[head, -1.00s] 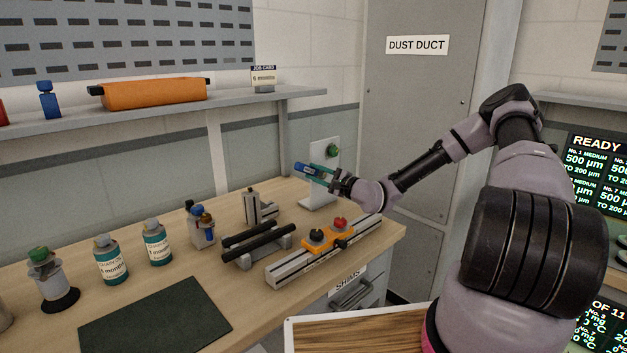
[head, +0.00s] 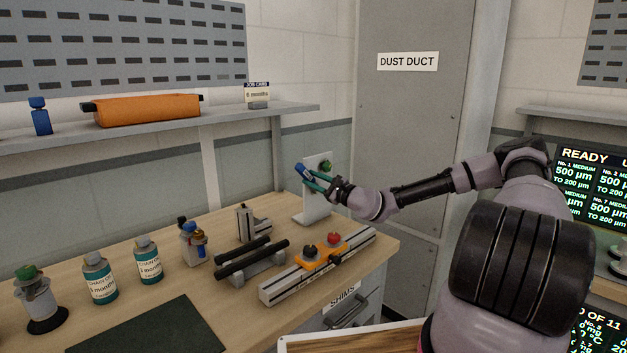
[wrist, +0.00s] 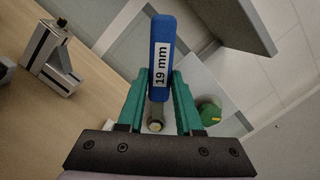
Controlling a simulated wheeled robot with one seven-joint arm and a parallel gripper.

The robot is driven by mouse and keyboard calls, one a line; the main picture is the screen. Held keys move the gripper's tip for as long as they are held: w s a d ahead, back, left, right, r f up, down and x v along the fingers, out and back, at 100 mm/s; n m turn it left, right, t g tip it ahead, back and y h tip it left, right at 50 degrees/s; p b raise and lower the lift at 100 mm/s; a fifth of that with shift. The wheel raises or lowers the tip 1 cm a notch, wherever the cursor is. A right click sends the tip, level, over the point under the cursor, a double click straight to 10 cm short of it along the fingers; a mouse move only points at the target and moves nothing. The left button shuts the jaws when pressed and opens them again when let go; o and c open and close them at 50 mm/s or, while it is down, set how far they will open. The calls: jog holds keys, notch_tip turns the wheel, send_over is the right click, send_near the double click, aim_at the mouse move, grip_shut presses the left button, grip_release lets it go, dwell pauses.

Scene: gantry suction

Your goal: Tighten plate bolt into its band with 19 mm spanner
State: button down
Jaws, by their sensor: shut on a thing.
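My gripper (head: 319,181) is shut on the blue-handled spanner (head: 304,171), at the upright white plate (head: 311,207) at the back right of the bench. In the wrist view the spanner (wrist: 162,40) shows its "19 mm" label between the green fingers (wrist: 160,85), and its grey shank runs down between them. A small round pale bolt-like head (wrist: 155,126) shows at the shank's lower end; whether the spanner's jaw sits around it I cannot tell. A green knob (head: 325,166) is on the plate, right of the fingers. The spanner's working end is hidden in the head view.
A grey rail with an orange clamp block (head: 323,254), black bars on a stand (head: 251,260) and a small metal bracket (head: 253,225) stand in front and left. Bottles (head: 148,260) and a dark mat (head: 140,333) lie further left. A shelf (head: 160,135) runs above.

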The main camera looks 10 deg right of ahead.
jog(key=shift+s+d+f, duration=0.1)
jog(key=shift+s, duration=0.05)
dwell(0.4)
jog(key=shift+s+a+r+v, duration=0.1)
jog(key=shift+v, duration=0.85)
jog(key=shift+s+a+r+v, duration=0.1)
jog(key=shift+r+v, duration=0.05)
jog(key=shift+v, duration=0.8)
jog(key=shift+s+a+r+v, duration=0.1)
jog(key=shift+v, duration=0.85)
jog(key=shift+w+d, duration=0.1)
jog(key=shift+d, duration=0.1)
